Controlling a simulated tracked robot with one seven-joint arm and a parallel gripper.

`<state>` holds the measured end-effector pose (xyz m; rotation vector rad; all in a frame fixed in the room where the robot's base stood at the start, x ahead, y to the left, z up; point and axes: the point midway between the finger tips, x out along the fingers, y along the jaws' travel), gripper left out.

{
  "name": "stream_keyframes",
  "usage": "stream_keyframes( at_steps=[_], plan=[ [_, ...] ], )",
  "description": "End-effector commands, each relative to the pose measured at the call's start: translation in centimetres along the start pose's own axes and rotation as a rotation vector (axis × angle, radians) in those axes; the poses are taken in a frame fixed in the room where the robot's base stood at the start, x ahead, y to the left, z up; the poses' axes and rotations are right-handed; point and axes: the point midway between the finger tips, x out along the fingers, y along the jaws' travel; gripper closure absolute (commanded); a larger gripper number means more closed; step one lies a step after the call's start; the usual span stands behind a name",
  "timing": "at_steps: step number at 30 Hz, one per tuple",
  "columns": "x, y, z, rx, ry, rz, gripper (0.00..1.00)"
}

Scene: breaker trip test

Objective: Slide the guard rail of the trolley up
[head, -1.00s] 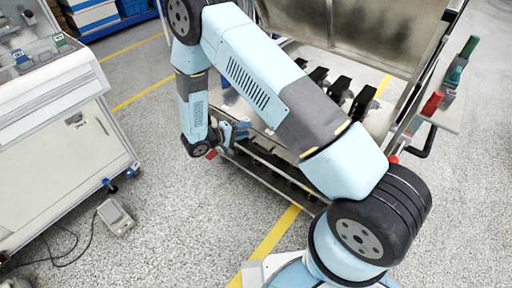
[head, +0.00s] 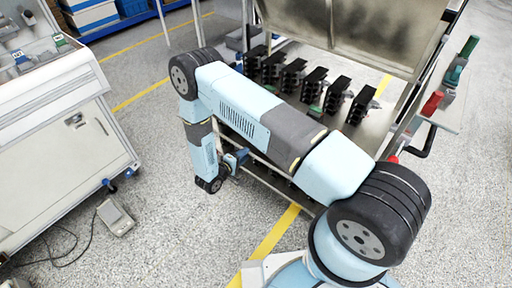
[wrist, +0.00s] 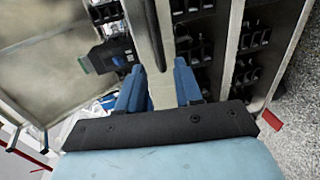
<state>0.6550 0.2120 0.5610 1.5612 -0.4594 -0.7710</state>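The trolley (head: 352,140) stands in the middle of the head view, with a row of black breakers (head: 290,75) on its bed and a raised, stained panel behind. The fingers are apart, with a visible gap beside the bar, so the gripper looks open. In the head view my gripper (head: 237,160) is low at the trolley's front left side. My arm hides much of the trolley's front there.
A white cabinet (head: 65,150) stands at the left, with a small grey box (head: 115,217) and cable on the floor. Red and green handles (head: 432,103) stick out at the trolley's right.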

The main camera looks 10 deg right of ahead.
Motion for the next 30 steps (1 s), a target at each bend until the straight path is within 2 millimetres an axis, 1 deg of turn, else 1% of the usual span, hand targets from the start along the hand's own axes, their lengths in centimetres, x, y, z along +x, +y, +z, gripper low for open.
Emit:
stream_keyframes(
  at_steps=[1, 6, 12, 15, 21, 28, 29, 30],
  plan=[
    [1.0, 0.0, 0.1, 0.0, -0.004, 0.0, 0.65],
    [4.0, 0.0, 0.1, 0.0, -0.003, 0.0, 0.65],
    [6.8, 0.0, 0.1, 0.001, -0.003, 0.0, 0.65],
    [7.8, 0.0, 0.0, 0.001, -0.002, 0.0, 0.65],
    [8.6, 0.0, 0.0, 0.001, 0.0, 0.0, 0.65],
    [8.7, 0.0, 0.0, 0.0, 0.0, 0.0, 0.65],
    [8.7, 0.0, 0.0, 0.0, 0.0, 0.0, 0.66],
    [8.7, 0.0, 0.0, 0.0, 0.0, 0.0, 0.7]
  ],
)
